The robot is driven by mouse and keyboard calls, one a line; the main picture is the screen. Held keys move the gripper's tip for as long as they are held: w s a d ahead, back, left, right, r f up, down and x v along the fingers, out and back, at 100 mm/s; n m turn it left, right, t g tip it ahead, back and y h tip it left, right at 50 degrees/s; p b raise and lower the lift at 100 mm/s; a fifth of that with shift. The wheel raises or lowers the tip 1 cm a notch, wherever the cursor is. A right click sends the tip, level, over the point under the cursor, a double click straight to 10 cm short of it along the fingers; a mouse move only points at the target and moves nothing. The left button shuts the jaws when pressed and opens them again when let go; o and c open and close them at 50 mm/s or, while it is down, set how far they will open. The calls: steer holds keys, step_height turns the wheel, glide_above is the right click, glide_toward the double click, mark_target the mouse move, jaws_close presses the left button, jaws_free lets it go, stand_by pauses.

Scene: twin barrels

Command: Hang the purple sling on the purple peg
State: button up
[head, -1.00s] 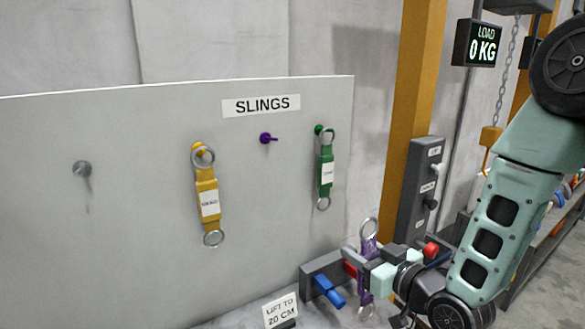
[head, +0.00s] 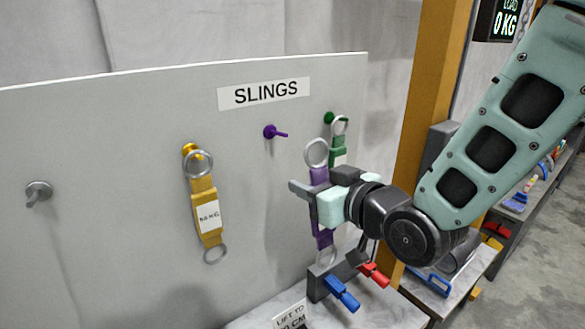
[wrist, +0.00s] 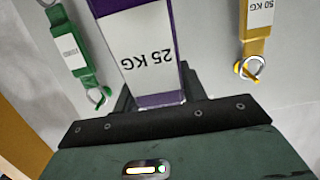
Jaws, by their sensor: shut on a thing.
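The purple sling (head: 319,184) hangs upright in my gripper (head: 312,192), which is shut on its strap. Its metal ring at the top (head: 316,153) is free, and a second ring shows below. In the wrist view the purple sling (wrist: 146,50) fills the middle, with a white label reading 25 KG. The purple peg (head: 275,132) sticks out of the board under the SLINGS sign and is bare. The sling's top ring is right of and lower than the peg in the head view, apart from it.
The yellow sling (head: 206,210) hangs on a yellow peg to the left. The green sling (head: 339,150) hangs on a green peg, partly behind my gripper and the purple sling. A bare grey peg (head: 38,191) is at far left. Blue and red handles (head: 341,292) stand below.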

mark_target(271, 163)
steer(key=shift+w+a+r, duration=0.15)
steer(key=shift+w+a, duration=0.25)
steer(key=shift+w, duration=0.1)
steer(key=shift+r+p+x, duration=0.2)
steer(key=shift+p+x, duration=0.45)
steer(key=shift+x, duration=1.2)
steer(key=shift+r+p+x, duration=0.25)
steer(key=shift+p+x, duration=0.4)
steer(key=shift+x, duration=1.2)
steer(key=shift+w+a+f+b, duration=0.35)
steer(key=shift+w+f+b, duration=0.05)
steer(key=shift+w+b, duration=0.2)
steer(key=shift+w+a, duration=0.1)
steer(key=shift+b, duration=0.3)
